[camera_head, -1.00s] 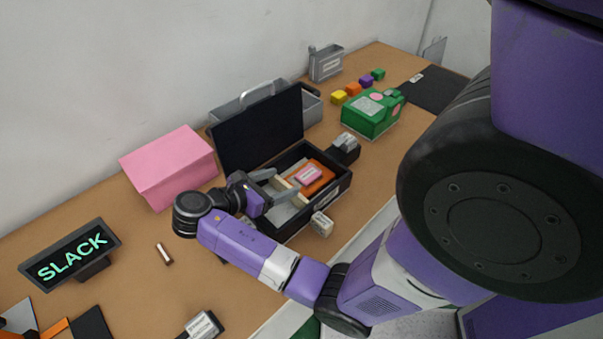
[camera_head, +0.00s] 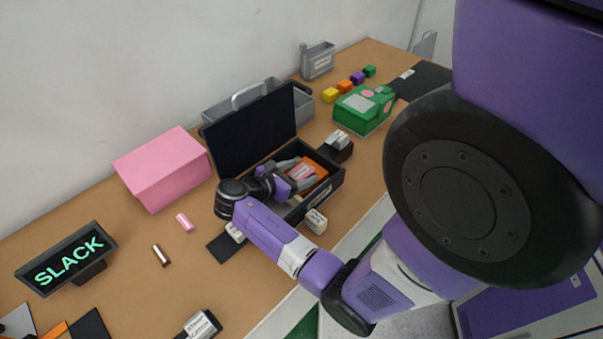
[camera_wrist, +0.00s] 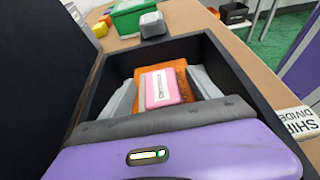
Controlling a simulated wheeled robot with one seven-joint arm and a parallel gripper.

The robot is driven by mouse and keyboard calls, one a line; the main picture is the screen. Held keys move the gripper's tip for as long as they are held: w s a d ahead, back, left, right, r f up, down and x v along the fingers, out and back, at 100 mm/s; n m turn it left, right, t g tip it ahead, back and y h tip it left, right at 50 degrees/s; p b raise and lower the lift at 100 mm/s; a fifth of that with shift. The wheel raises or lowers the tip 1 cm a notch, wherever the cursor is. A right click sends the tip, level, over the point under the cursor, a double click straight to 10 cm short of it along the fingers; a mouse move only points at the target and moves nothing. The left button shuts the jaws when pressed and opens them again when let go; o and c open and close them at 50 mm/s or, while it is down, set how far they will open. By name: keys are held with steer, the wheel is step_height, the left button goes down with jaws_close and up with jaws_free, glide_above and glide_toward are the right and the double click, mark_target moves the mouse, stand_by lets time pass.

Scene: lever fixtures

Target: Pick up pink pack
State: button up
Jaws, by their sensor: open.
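A small pink pack (camera_wrist: 161,88) with a white label lies on an orange block (camera_wrist: 181,74) inside the open black case (camera_wrist: 225,75) in the wrist view. In the head view the pink pack (camera_head: 303,172) is partly covered by my fingers. My gripper (camera_head: 297,176) is open inside the case, and its grey fingers (camera_wrist: 163,82) stand on either side of the pack and block in the wrist view. I cannot tell whether they touch either one. A second small pink piece (camera_head: 185,222) lies on the table, and a large pink box (camera_head: 163,170) stands at left.
The case's raised black lid (camera_head: 250,130) stands behind my gripper. A grey toolbox (camera_head: 222,106) is behind it. A green box (camera_head: 363,108) and several coloured cubes (camera_head: 344,86) lie beyond. Small labelled fixtures (camera_head: 315,221) sit along the case's front.

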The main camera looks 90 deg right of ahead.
steer(key=shift+c, duration=0.2)
steer(key=c, duration=1.4)
